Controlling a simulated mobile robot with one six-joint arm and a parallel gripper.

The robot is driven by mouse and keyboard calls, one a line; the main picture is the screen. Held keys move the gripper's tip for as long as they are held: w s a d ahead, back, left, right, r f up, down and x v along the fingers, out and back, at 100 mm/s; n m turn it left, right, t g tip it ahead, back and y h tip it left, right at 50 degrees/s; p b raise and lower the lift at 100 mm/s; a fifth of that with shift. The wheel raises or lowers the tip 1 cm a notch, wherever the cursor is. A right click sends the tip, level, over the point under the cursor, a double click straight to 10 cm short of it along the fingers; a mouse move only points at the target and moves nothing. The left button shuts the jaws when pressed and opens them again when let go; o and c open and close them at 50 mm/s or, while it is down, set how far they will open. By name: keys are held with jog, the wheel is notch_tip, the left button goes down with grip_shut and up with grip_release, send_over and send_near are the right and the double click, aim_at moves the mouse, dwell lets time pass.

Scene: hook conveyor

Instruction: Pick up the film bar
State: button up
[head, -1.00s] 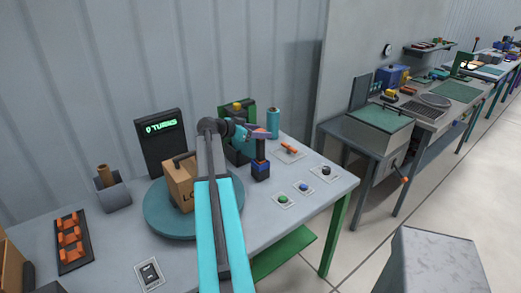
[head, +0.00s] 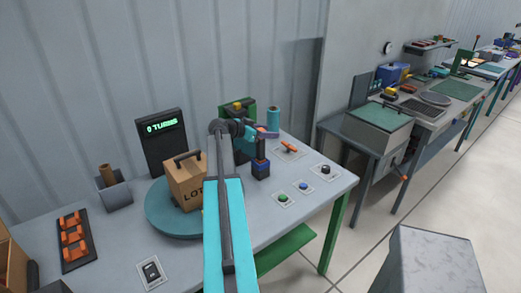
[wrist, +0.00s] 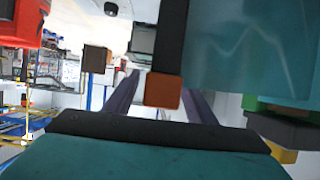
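What I take to be the film bar is a dark upright bar with an orange end. In the wrist view the bar (wrist: 163,92) crosses the upper middle, with a glossy teal surface (wrist: 250,50) beside it on the right. My gripper (wrist: 160,104) has its two purple fingers apart, and the bar's orange end shows between them in the picture. I see no contact. In the head view my gripper (head: 268,134) is at the back right of the bench, by a dark and blue post (head: 261,170) with an orange part. My arm partly hides this area.
A box marked LOT (head: 185,183) stands on the teal turntable (head: 160,215) left of my arm. A teal roll (head: 273,120) stands behind my gripper. Buttons (head: 304,187) lie in front on the right. A black display (head: 160,138) stands behind the box.

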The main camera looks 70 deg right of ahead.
grip_shut()
jog(key=shift+r, duration=0.15)
jog(key=s+a+r+b, duration=0.2)
jog(key=a+b, duration=0.2)
jog(key=a, duration=0.3)
jog(key=s+a+r+b, duration=0.2)
jog(key=s+a+b, duration=0.1)
jog(key=a, duration=0.5)
jog(key=shift+s+r+b, duration=0.35)
jog(key=shift+r, duration=0.05)
dwell(0.4)
jog(key=shift+r, duration=0.1)
dwell(0.6)
